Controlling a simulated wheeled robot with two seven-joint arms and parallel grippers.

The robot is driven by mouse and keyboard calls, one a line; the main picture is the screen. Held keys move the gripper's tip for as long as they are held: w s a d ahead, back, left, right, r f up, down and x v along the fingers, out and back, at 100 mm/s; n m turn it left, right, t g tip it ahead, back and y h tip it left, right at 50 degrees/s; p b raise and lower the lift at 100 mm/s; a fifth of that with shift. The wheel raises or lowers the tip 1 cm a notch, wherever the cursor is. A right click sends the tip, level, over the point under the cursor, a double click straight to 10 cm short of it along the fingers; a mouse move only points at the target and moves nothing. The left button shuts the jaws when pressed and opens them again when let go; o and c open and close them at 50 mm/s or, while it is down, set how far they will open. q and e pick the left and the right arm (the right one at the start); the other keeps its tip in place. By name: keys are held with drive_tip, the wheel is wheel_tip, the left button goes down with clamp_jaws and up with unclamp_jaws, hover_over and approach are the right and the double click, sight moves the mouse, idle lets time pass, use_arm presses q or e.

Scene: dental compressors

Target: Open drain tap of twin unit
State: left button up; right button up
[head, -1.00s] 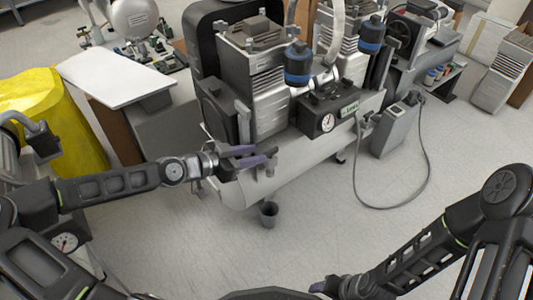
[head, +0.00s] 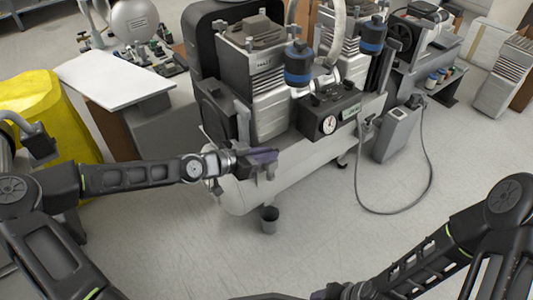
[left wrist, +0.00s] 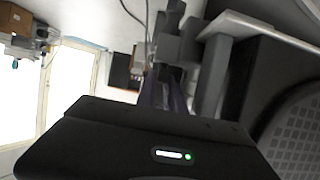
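The twin unit (head: 312,172) has a light grey horizontal tank under two compressor heads and a gauge box. My left gripper (head: 265,157) is at the tank's near left end, its purple fingers level with the tank's top edge. A small grey fitting (head: 270,173) shows just below the fingers; I cannot tell if it is the drain tap. In the left wrist view the fingers (left wrist: 164,95) are close together, with dark grey parts just beyond them. Whether they grip something is unclear. My right gripper (head: 326,293) is at the bottom edge, mostly cut off.
A grey box (head: 397,132) with a looping cable (head: 424,185) stands to the right. A white-topped bench (head: 112,78) and yellow bag (head: 45,115) are left. The floor in front is clear.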

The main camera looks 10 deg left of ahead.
use_arm(q)
clamp_jaws()
